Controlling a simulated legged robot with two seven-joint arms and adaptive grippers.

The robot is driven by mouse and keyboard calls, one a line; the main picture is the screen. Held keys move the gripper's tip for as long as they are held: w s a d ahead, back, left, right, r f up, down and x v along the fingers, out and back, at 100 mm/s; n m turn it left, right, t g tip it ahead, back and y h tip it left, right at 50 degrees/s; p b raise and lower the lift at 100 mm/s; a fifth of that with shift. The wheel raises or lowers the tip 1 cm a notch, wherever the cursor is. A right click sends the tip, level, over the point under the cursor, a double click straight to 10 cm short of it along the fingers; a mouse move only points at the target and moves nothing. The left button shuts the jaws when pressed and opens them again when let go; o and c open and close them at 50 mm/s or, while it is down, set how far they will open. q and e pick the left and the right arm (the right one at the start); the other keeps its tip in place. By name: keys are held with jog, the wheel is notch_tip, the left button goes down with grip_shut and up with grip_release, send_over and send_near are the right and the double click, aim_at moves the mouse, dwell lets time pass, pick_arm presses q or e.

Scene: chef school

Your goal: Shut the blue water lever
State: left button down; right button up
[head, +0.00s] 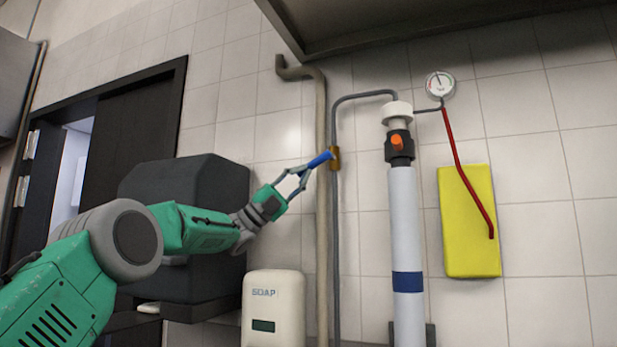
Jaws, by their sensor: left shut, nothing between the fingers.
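The blue water lever (320,159) sticks out to the left from a brass valve (334,158) on a thin grey pipe on the tiled wall. The lever slants, its free end lower than the valve end. My left gripper (305,172) is at the lever's free end, with its fingertips at or very near it. The gripper is shut with nothing between its fingers. Whether the fingertips touch the lever I cannot tell. My right gripper is not in view.
A thick beige pipe (322,250) runs upright beside the valve. A white soap dispenser (273,309) is below my gripper. A white-grey column (406,230), a gauge (440,85) and a yellow panel (466,250) are to the right. A dark box (215,190) stands behind my left arm.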

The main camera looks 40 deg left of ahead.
pick_arm(q)
jog(key=shift+a+r+t, duration=0.3)
jog(key=shift+a+r, duration=0.05)
jog(key=shift+r, duration=0.15)
jog(key=shift+f, duration=0.15)
